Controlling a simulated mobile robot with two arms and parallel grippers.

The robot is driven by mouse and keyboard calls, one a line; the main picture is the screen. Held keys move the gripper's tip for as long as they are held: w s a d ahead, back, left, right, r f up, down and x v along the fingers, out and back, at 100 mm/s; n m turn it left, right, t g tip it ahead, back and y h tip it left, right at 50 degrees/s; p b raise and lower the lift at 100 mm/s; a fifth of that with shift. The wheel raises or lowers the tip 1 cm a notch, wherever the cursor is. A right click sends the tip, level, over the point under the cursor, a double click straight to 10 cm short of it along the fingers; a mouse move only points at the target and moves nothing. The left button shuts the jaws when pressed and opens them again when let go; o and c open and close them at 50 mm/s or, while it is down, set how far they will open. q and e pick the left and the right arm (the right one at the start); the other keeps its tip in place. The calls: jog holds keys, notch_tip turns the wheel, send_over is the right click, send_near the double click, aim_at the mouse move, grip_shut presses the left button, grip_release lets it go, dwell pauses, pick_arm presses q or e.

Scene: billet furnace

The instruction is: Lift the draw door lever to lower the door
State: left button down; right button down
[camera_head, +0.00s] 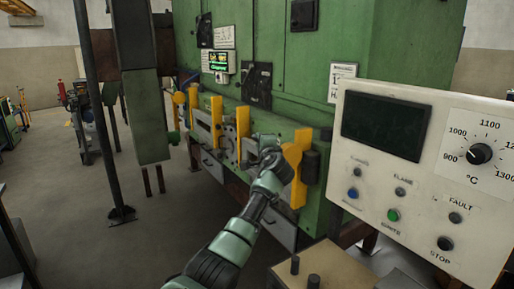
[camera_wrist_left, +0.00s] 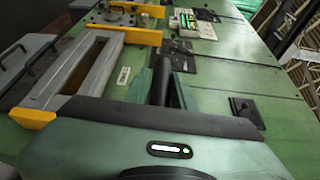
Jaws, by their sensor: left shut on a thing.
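My left gripper (camera_head: 258,150) reaches the green furnace front, between upright yellow bars. It is shut on a dark rod-like handle, which I take to be the draw door lever (camera_wrist_left: 162,80). In the left wrist view the dark rod stands between the green fingers. In the head view the gripper hides most of the handle. A yellow bar (camera_head: 296,165) stands just right of the gripper, and another yellow bar (camera_head: 243,132) just left of it. I cannot clearly tell the door itself from the furnace front. My right gripper is not in view.
A white control panel (camera_head: 388,165) with knob and buttons stands close on the right. A beige box (camera_head: 325,268) is at the bottom. A dark post (camera_head: 96,110) and green column (camera_head: 146,115) stand left. The floor (camera_head: 75,200) at left is mostly clear.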

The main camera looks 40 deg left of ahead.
pick_arm(q)
jog(key=shift+w+d+r, duration=0.1)
jog(key=shift+d+r, duration=0.1)
jog(key=shift+r, duration=0.5)
jog(key=c, duration=1.3)
grip_release()
jog(key=shift+c, duration=0.2)
jog(key=shift+o, duration=0.4)
jog(key=shift+w+d+f, duration=0.1)
jog(key=shift+w+f, duration=0.05)
jog(key=shift+w, duration=0.1)
jog(key=shift+f, duration=0.1)
jog(key=shift+f, duration=0.1)
jog(key=shift+s+d+f+b, duration=0.15)
jog(key=shift+s+d+b, duration=0.25)
jog(key=shift+d, duration=0.1)
jog(key=b+v, duration=0.2)
jog(key=v, duration=0.4)
jog(key=shift+s, duration=0.25)
